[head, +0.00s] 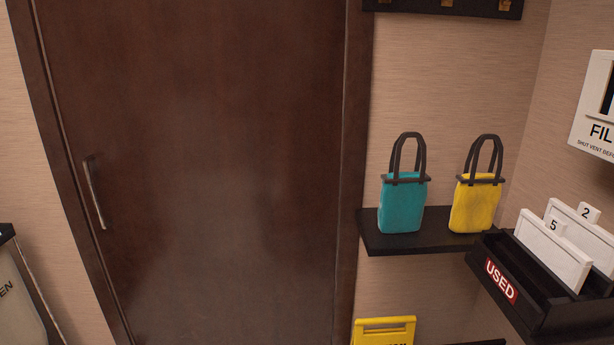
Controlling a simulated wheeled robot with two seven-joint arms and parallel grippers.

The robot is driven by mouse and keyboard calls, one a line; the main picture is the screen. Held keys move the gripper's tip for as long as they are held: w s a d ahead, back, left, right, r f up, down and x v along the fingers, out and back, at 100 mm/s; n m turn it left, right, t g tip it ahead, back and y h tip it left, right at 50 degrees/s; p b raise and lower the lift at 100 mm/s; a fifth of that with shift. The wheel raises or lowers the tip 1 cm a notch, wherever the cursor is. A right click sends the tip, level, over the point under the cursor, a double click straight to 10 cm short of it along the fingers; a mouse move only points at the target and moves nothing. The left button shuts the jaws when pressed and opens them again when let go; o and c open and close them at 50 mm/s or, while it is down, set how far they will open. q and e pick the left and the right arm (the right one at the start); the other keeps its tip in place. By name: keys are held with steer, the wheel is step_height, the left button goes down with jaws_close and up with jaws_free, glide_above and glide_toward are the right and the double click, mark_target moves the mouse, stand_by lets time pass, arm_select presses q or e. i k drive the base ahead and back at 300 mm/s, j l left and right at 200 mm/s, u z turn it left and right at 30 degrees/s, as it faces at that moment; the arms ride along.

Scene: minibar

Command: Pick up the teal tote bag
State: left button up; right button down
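The teal tote bag (402,206) stands upright on a small black wall shelf (385,243) in the head view, right of the brown door. Its dark handle loop rises above it, joined to a dark bar across the bag's top. A yellow tote bag (474,207) of the same shape stands to its right on the same shelf, with a gap between them. Neither of my grippers is in view, and nothing touches the teal bag.
A dark brown door (210,170) with a metal handle (94,193) fills the left and middle. A black tray marked USED (500,281) with white numbered cards juts out at right. A yellow sign (384,327) is below the shelf. A hook rail (480,8) hangs above.

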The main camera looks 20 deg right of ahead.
mark_target(404, 194)
steer(key=i+j, duration=0.4)
steer(key=j, duration=0.15)
steer(key=i+j, duration=0.4)
steer(key=j, duration=0.15)
steer(key=i+j, duration=0.4)
steer(key=j, duration=0.15)
steer(key=i+j, duration=0.45)
steer(key=j+z, duration=0.1)
steer(key=z, duration=1.1)
